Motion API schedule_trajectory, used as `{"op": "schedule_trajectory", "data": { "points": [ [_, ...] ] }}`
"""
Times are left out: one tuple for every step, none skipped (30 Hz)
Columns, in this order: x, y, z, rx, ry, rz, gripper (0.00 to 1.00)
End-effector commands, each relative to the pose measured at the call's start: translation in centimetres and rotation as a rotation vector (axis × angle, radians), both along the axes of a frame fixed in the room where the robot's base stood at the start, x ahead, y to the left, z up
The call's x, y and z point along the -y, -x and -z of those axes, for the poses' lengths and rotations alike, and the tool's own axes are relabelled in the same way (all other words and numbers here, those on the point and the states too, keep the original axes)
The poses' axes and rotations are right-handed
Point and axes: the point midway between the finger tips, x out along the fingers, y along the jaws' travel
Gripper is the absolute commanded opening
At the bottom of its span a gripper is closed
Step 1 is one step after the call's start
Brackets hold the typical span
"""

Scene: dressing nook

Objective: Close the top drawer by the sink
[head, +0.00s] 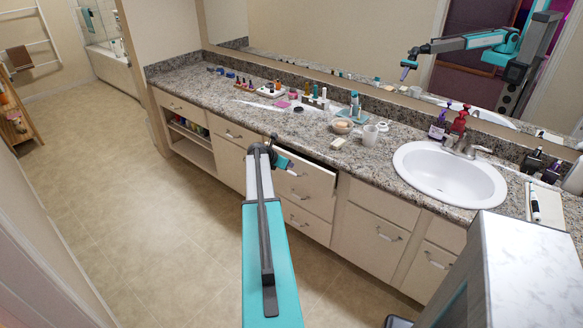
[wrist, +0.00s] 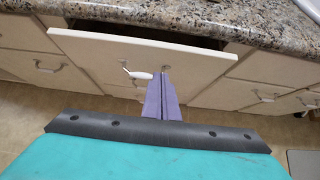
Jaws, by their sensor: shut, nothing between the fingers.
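The top drawer (head: 312,180) left of the sink (head: 450,173) is pulled out, with a dark gap behind its cream front. In the wrist view the drawer front (wrist: 200,62) spans the upper part, slightly slanted, with the dark opening behind its top edge. Its pale handle (wrist: 141,74) is just left of my fingers. My gripper (wrist: 166,78) is shut and empty, its purple fingers pointing at the drawer front. Whether the tips touch it I cannot tell. In the head view my gripper (head: 287,164) is at the drawer, partly hidden by my arm.
Closed drawers are below and beside the open one. A mirror is behind the counter. The tiled floor (head: 130,210) at left is clear.

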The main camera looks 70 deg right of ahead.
Motion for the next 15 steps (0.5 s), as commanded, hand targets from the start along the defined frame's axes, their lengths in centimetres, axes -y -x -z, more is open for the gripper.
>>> {"op": "schedule_trajectory", "data": {
  "points": [
    [-0.7,-0.1,-0.5,0.001,0.001,-0.001,0.00],
    [-1.0,-0.2,-0.8,0.000,0.001,-0.002,0.00],
    [-1.4,-0.3,-1.1,0.000,0.001,-0.002,0.00],
    [-1.7,-0.4,-1.3,0.000,0.001,-0.001,0.00],
    [-2.0,-0.5,-1.6,0.000,0.001,-0.001,0.00],
    [-2.3,-0.6,-1.9,0.000,0.001,-0.002,0.00],
    [-2.5,-0.6,-2.2,0.000,0.001,-0.002,0.00],
    [-2.7,-0.7,-2.4,0.000,0.001,-0.002,0.00],
    [-2.9,-0.7,-2.6,0.000,0.001,-0.001,0.00],
    [-3.1,-0.8,-2.7,-0.001,0.001,-0.002,0.00],
    [-3.2,-0.8,-2.9,-0.001,0.001,-0.002,0.00],
    [-3.4,-0.9,-3.0,-0.001,0.000,-0.002,0.00],
    [-3.4,-0.9,-3.1,-0.001,0.000,-0.002,0.00],
    [-3.5,-1.0,-3.1,-0.001,0.000,-0.002,0.00],
    [-3.6,-1.0,-3.2,-0.001,0.000,-0.002,0.00]
  ]
}}
